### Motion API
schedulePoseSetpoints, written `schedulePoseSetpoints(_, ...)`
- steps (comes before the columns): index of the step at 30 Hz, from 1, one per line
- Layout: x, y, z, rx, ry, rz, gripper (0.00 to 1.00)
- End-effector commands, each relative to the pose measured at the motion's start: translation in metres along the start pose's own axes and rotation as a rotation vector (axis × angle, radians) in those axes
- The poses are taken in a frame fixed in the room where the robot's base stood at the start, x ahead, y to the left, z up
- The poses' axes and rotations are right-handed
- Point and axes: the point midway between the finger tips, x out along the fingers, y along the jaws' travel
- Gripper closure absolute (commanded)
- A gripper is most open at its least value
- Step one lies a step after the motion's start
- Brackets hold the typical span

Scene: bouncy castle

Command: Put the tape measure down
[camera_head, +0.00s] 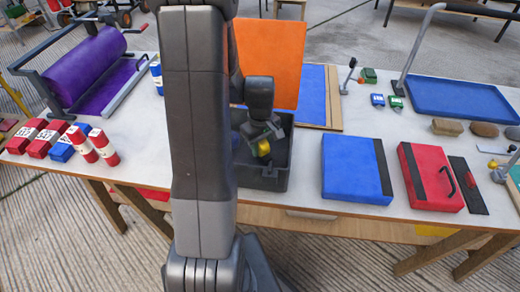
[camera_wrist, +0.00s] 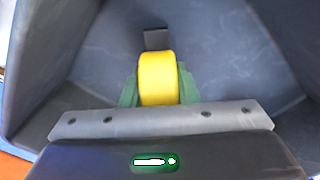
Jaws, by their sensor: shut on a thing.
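The tape measure (camera_wrist: 158,78) is yellow and rounded. In the wrist view it sits between the two green fingers of my gripper (camera_wrist: 158,90), which is shut on it. A dark tab shows at its far end. In the head view the yellow tape measure (camera_head: 264,148) shows under my gripper (camera_head: 260,138), inside a dark grey bin (camera_head: 268,183). The bin's grey walls surround it in the wrist view. My arm hides the left part of the bin. I cannot tell whether the tape measure touches the bin's floor.
A blue padded block (camera_head: 352,168) and a red one (camera_head: 430,175) lie right of the bin. An orange panel (camera_head: 270,60) stands behind it. Red and blue rolls (camera_head: 62,148) lie at the left, near a purple roll (camera_head: 85,62). A blue tray (camera_head: 465,97) is at the back right.

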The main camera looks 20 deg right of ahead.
Motion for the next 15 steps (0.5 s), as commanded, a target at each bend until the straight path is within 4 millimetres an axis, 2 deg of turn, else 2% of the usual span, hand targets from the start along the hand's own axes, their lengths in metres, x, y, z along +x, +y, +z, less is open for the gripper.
schedulePoseSetpoints(4, 0.014, 0.0, 0.001, 0.0, -0.002, -0.001, 1.0)
schedulePoseSetpoints(15, 0.019, 0.0, 0.0, 0.0, 0.0, 0.0, 1.0)
